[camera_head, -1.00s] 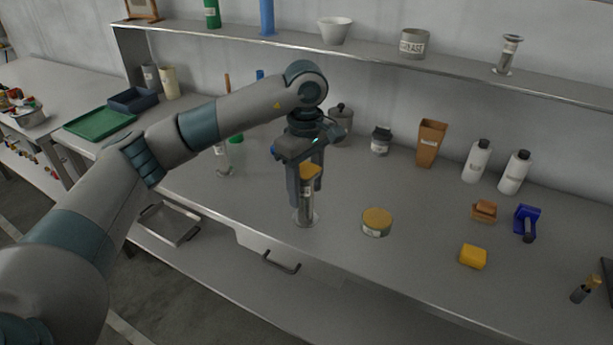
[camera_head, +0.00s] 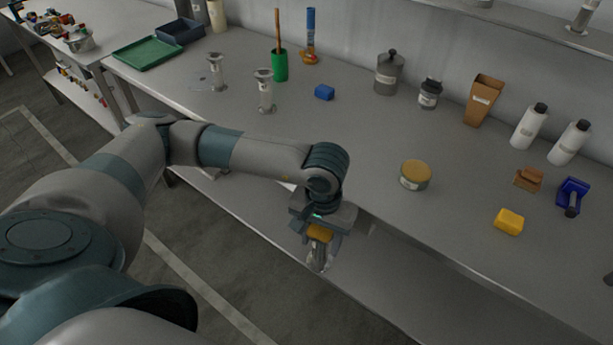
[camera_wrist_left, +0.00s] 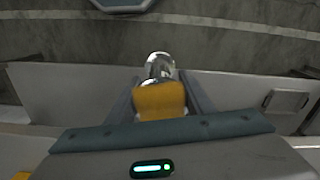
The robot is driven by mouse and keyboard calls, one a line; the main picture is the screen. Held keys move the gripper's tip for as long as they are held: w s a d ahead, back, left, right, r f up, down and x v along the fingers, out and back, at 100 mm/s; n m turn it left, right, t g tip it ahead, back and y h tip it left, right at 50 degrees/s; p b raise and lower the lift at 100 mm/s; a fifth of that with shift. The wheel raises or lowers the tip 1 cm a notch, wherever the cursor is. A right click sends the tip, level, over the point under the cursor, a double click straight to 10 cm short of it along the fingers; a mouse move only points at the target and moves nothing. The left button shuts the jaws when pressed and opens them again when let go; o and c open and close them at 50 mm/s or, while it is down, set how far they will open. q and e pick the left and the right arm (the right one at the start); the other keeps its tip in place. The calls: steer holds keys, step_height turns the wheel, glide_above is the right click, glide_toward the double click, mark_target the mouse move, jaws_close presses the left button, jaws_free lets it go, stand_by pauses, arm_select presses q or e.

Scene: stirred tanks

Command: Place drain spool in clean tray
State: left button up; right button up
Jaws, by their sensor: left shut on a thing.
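My left gripper (camera_head: 320,240) is shut on a shiny, spool-like cylinder (camera_head: 318,262) with an orange-yellow part at its top. It holds this in front of the bench's front edge, clear of the bench top. In the left wrist view, the orange part (camera_wrist_left: 160,100) sits between the fingers and the shiny cylinder (camera_wrist_left: 159,66) extends beyond it. Two similar flanged spools stand on the bench, one at the left (camera_head: 216,72) and one nearer (camera_head: 265,92). A green tray (camera_head: 148,54) lies at the far left; I cannot tell which tray is the clean one. My right gripper is out of view.
A dark blue tray (camera_head: 181,31) is behind the green one. The bench middle is largely clear.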

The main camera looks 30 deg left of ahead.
mark_target(318, 268)
arm_select(q)
steer(key=shift+s+d+f+m, duration=0.2)
steer(key=shift+s+f+m, duration=0.5)
steer(key=shift+s+f, duration=0.4)
steer(key=shift+d, duration=0.15)
steer(key=shift+w, duration=0.1)
